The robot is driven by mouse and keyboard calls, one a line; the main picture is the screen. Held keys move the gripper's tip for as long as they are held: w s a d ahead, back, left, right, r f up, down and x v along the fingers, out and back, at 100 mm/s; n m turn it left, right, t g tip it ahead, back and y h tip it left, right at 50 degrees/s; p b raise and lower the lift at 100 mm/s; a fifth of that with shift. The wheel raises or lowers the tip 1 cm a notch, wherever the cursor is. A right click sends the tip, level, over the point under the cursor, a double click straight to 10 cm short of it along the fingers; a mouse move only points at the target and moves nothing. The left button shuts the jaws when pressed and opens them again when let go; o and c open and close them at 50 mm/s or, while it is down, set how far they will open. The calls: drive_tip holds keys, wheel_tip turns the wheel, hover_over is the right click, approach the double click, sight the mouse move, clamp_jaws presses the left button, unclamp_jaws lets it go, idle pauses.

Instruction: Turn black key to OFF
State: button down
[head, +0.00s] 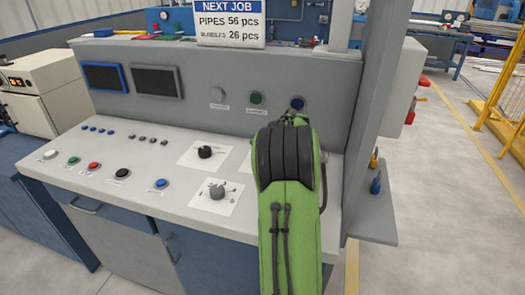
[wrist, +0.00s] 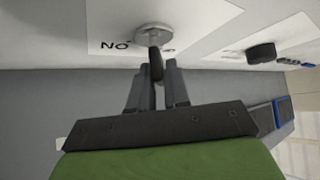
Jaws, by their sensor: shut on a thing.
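The black key (wrist: 156,62) stands in a round silver lock (wrist: 153,33) in the wrist view. My gripper (wrist: 157,72) has its two dark fingers closed on either side of the key. The lock sits on a white label plate (wrist: 205,14). Letters that read "NO" in this upside-down view, so ON, are printed beside the lock; another mark on its other side is partly hidden. In the head view my green arm covers the key and the gripper, and only an edge of a white plate (head: 246,163) shows beside the arm.
A black knob (head: 205,152) and a grey knob (head: 217,190) stand on white plates left of my arm. Several push buttons, among them a red one (head: 94,166), line the console top (head: 150,196). The back panel (head: 205,80) rises behind, with a grey post (head: 379,90) at the right.

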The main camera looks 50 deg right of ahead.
drive_tip(key=shift+n+t+y, duration=0.3)
drive_tip(key=shift+n+y, duration=0.2)
drive_tip(key=shift+n, duration=0.3)
drive_tip(key=shift+p, duration=0.3)
drive_tip(key=c, duration=1.2)
unclamp_jaws()
drive_tip(key=p+v, duration=0.1)
drive_tip(key=v, duration=0.4)
drive_tip(key=p+v, duration=0.1)
drive_tip(key=v, duration=0.9)
drive_tip(key=shift+s+d+r+p, duration=0.15)
drive_tip(key=shift+s+r+p, duration=0.15)
drive_tip(key=shift+r+p, duration=0.1)
drive_tip(key=shift+f, duration=0.1)
